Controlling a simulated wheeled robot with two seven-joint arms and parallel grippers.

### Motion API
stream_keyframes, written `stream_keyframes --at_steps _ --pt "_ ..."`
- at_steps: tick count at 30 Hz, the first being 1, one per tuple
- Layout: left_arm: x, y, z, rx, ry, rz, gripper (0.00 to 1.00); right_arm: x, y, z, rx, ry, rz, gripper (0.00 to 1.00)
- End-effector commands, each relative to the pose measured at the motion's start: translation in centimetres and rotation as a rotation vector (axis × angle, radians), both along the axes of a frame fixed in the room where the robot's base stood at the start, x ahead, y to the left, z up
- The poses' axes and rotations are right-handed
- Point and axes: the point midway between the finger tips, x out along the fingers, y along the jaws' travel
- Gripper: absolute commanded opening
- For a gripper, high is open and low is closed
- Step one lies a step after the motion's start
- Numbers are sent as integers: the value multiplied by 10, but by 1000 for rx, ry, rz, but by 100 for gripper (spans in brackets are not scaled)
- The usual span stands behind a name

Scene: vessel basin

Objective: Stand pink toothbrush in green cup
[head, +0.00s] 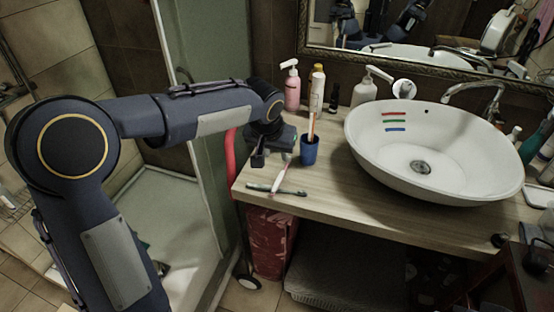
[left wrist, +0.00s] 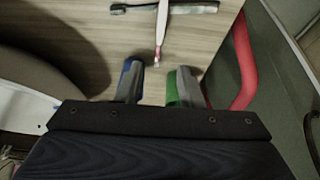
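A white toothbrush with a pink part (head: 281,175) lies on the wooden counter, crossing a dark toothbrush (head: 292,192). In the left wrist view the pink-and-white toothbrush (left wrist: 161,35) points toward my left gripper (left wrist: 157,82), its near end around the gap between the fingertips. The fingers are apart, with blue and green inner faces, and nothing is clamped. In the head view my left gripper (head: 272,158) is low over the counter's left end. I cannot make out a green cup; a blue cup (head: 309,152) holding an upright toothbrush stands just right of the gripper. My right gripper is out of view.
A white basin (head: 370,165) fills the right of the counter (head: 330,188). A pink pump bottle (head: 292,90) and other bottles stand along the back. A red curved tube (head: 230,155) runs by the counter's left edge. The front strip of counter is clear.

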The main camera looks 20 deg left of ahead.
Motion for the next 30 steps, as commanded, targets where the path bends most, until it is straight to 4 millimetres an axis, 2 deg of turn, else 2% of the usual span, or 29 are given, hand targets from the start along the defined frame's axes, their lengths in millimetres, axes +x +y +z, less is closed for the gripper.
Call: stream_keyframes --at_steps 7,10,11,14,16,18,21,25,27,30 --pt "-7 3 9 -4 1 2 34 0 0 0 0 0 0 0" --pt "-28 15 17 -23 1 11 34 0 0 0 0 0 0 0" --pt "-39 20 20 -33 1 16 34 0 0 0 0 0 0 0" --pt "-89 41 29 -84 3 35 34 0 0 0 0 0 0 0" --pt "-132 52 31 -131 0 49 34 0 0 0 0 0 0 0" --pt "-174 58 28 -182 -8 64 34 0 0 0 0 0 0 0" --pt "-226 56 18 -254 -25 79 34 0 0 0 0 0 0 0" --pt "-271 47 2 -328 -52 93 34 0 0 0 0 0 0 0" --pt "-286 42 -6 -356 -63 96 34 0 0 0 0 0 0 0" --pt "-297 36 -12 -379 -73 96 34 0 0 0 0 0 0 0"
